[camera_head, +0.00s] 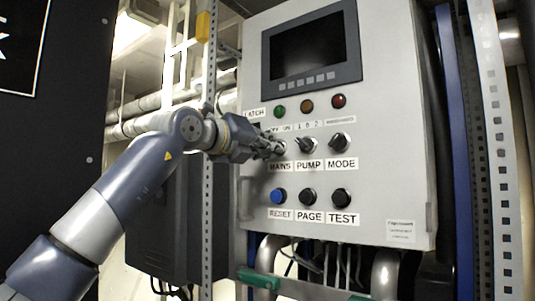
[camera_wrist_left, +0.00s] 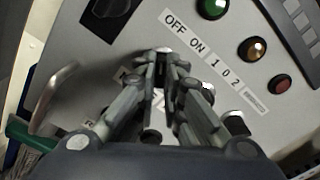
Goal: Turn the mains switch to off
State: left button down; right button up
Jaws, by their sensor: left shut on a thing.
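The mains switch is the left knob of the upper row on the grey control panel (camera_head: 390,90), above the "MAINS" label (camera_head: 280,167). My left gripper (camera_head: 274,147) is at this switch and its fingers cover most of it. In the left wrist view the left gripper (camera_wrist_left: 161,62) has its fingers close together, shut on the mains switch. The "OFF ON" label (camera_wrist_left: 184,33) is just above the fingertips there. The knob's exact angle is hidden by the fingers. My right gripper is not in view.
Right of the mains switch are the PUMP knob (camera_head: 307,145) and MODE knob (camera_head: 340,143). Below are a blue RESET button (camera_head: 278,196) and black PAGE (camera_head: 309,196) and TEST (camera_head: 341,197) buttons. A dark screen (camera_head: 311,47) and three coloured lamps are above. A perforated post (camera_head: 208,230) stands left.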

pick_arm(q)
jog(key=shift+n+b, duration=0.35)
jog(key=shift+n, duration=0.45)
jog(key=shift+r, duration=0.15)
jog(key=c, duration=1.7)
grip_release()
jog(key=v, duration=1.2)
jog(key=shift+w, duration=0.1)
